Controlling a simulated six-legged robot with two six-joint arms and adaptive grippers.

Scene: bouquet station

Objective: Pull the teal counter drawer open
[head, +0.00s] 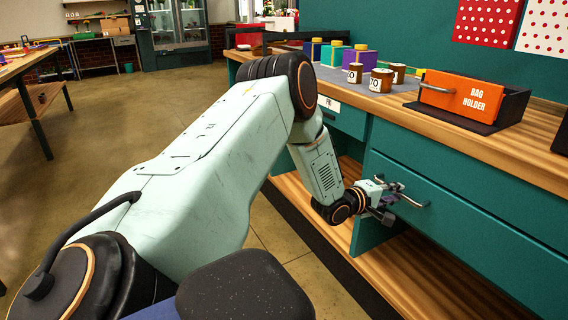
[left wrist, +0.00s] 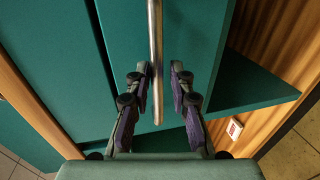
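The teal counter drawer (head: 465,215) is below the wooden counter top on the right of the head view. Its front looks flush with the counter. Its metal bar handle (head: 413,201) also shows in the left wrist view (left wrist: 156,50). My left gripper (head: 388,197) is at the near end of the handle. In the left wrist view, my left gripper's purple-padded fingers (left wrist: 160,78) are open, one on each side of the bar. A gap shows between the bar and each finger. My right gripper is not in view.
An open wooden shelf (head: 400,270) is below the drawer. The floor (head: 285,235) beside the counter is clear.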

